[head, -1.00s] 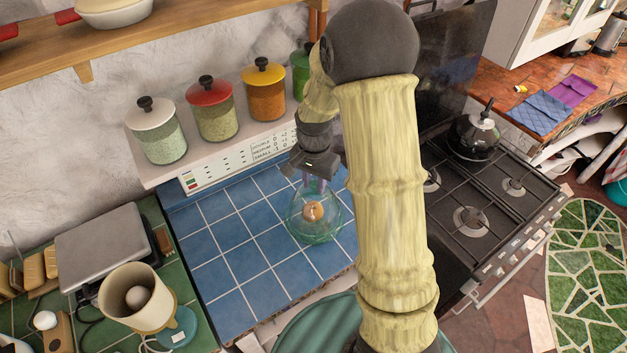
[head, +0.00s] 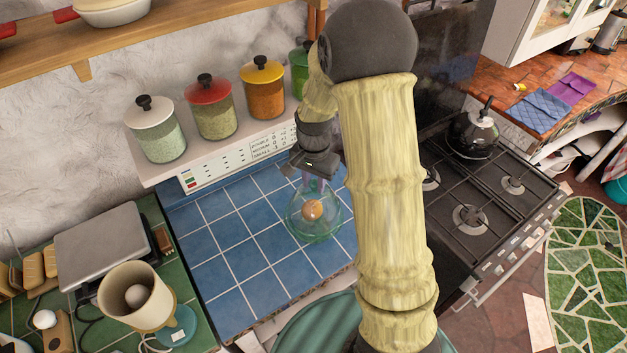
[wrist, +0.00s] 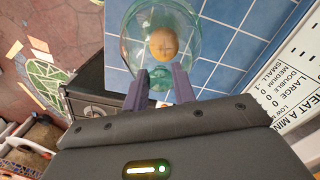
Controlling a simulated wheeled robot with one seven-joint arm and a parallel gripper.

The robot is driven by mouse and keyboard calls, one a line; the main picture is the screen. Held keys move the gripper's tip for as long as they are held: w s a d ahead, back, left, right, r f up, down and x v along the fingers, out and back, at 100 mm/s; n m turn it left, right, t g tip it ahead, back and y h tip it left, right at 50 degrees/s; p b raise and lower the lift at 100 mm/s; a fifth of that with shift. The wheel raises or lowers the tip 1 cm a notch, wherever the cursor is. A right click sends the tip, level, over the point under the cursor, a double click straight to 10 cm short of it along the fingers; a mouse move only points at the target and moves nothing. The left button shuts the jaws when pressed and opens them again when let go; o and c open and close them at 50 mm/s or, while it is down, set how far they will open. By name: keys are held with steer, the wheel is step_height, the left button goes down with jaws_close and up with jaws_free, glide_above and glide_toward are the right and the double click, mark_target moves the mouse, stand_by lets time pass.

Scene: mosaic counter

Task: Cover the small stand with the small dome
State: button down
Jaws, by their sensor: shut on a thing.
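The small dome (head: 297,216) is clear, greenish glass and appears upright over the blue tiles in the head view. It also shows at the top of the wrist view (wrist: 133,45). A brown, egg-like thing (head: 312,210) shows through the glass, also in the wrist view (wrist: 161,43). The small stand cannot be told apart from the dome's greenish lower rim. I cannot tell whether the dome touches it or hangs just above. My gripper (wrist: 162,84) is above the dome with its purple fingers shut on the dome's top; the grip point itself is hard to see.
Blue tiled counter (head: 215,245) is clear left of the dome. A shelf with lidded jars (head: 213,112) runs behind it. A cream cup (head: 135,297) and a scale (head: 101,246) stand at left. The black stove (head: 490,195) is at right, beyond my arm.

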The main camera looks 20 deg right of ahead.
steer(key=shift+a+f, duration=0.1)
steer(key=shift+f, duration=0.15)
steer(key=c, duration=1.1)
jaws_free()
steer(key=shift+o, duration=0.2)
step_height(320, 180, up, 18)
steer(key=b, duration=0.3)
steer(key=shift+f+b, duration=0.25)
steer(key=shift+b, duration=0.05)
steer(key=s+f+n+t, duration=0.2)
steer(key=s+f+n, duration=0.6)
steer(key=s+f, duration=0.4)
steer(key=shift+s+f+n+t, duration=0.3)
steer(key=shift+s+n, duration=0.1)
steer(key=shift+s, duration=0.65)
